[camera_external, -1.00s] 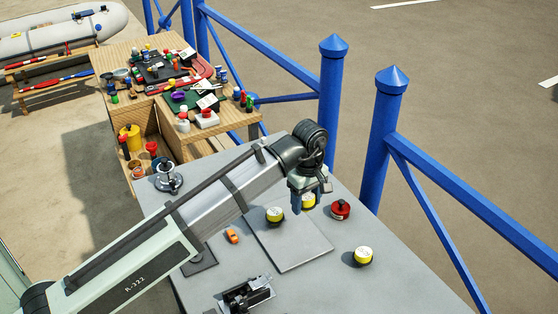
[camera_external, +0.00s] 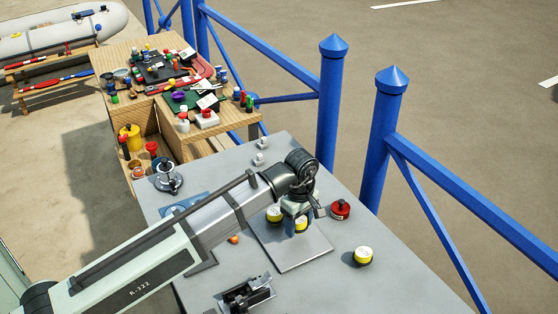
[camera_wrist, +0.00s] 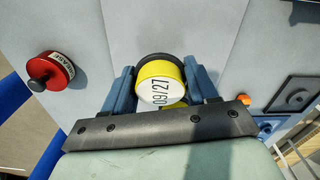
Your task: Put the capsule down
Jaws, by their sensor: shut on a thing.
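A yellow capsule (camera_external: 301,224) with a white top is between the fingers of my gripper (camera_external: 299,215), over the pale square plate (camera_external: 305,255). In the wrist view my gripper (camera_wrist: 157,80) is shut on this capsule (camera_wrist: 160,90), whose white face reads "09/27" and whose far rim is black. I cannot tell whether it touches the plate. A second yellow capsule (camera_external: 274,214) stands just left of the held one. A bit of yellow (camera_wrist: 176,105) shows behind the held one in the wrist view. A third yellow capsule (camera_external: 363,256) stands right of the plate.
A red knobbed item (camera_external: 340,209) stands right of my gripper; it also shows in the wrist view (camera_wrist: 51,71). A small orange item (camera_external: 234,239) lies left of the plate. A black device (camera_external: 246,294) is at the front. The plate's near part is bare.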

